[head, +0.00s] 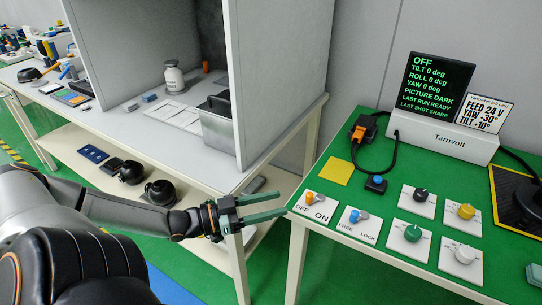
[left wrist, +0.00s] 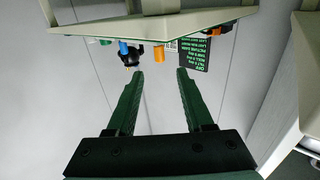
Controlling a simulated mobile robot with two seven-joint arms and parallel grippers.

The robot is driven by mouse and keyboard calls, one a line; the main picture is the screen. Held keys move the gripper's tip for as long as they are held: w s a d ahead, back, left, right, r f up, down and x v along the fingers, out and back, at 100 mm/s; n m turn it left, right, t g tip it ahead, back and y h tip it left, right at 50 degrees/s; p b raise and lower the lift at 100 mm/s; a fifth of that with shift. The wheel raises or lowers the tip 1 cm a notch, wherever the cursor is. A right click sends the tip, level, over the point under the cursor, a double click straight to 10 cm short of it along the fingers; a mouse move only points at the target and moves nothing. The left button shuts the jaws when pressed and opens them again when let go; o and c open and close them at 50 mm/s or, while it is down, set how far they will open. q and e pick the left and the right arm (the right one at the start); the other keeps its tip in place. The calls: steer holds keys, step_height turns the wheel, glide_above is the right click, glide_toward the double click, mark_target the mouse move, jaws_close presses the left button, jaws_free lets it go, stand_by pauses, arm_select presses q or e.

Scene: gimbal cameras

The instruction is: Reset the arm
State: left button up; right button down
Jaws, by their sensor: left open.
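My left arm comes in from the left in the head view. Its gripper (head: 285,202) is open and empty, with two green fingers pointing right. The fingertips are near the left edge of the green-topped table (head: 338,262), close to the OFF/ON switch plate (head: 316,207) with its orange lever. I cannot tell whether they touch anything. In the left wrist view the open fingers (left wrist: 160,74) have nothing between them, and the display (left wrist: 194,53) appears upside down beyond them. My right gripper is not in view.
The green table holds a FREE/LOCK switch (head: 358,224), several knobs, a yellow square (head: 337,171) and the Tarnvolt display (head: 437,82), which reads OFF. A grey booth (head: 283,80) stands on the white bench to the left. Black round items (head: 160,192) lie on its lower shelf.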

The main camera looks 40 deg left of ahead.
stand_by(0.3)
arm_select(q)
steer(key=s+d+f+n+g+y, duration=0.1)
steer(key=s+d+f+g+y, duration=0.2)
steer(key=f, duration=0.4)
steer(key=s+d+f+n, duration=0.1)
steer(key=s+d+f, duration=0.35)
steer(key=f, duration=0.25)
steer(key=s+d+f+n+g+y, duration=0.15)
steer(key=d+f+g, duration=0.35)
steer(key=d, duration=0.8)
step_height(320, 180, up, 11)
steer(key=s+a+t+y+p, duration=0.1)
steer(key=a+y+p, duration=0.1)
steer(key=p, duration=1.4)
steer(key=shift+s+a+t, duration=0.25)
steer(key=shift+a+t, duration=0.05)
steer(key=shift+a, duration=0.15)
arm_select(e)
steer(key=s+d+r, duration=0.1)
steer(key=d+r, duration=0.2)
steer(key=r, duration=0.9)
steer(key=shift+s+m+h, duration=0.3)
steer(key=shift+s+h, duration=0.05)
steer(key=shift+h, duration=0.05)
arm_select(q)
steer(key=shift+f, duration=0.1)
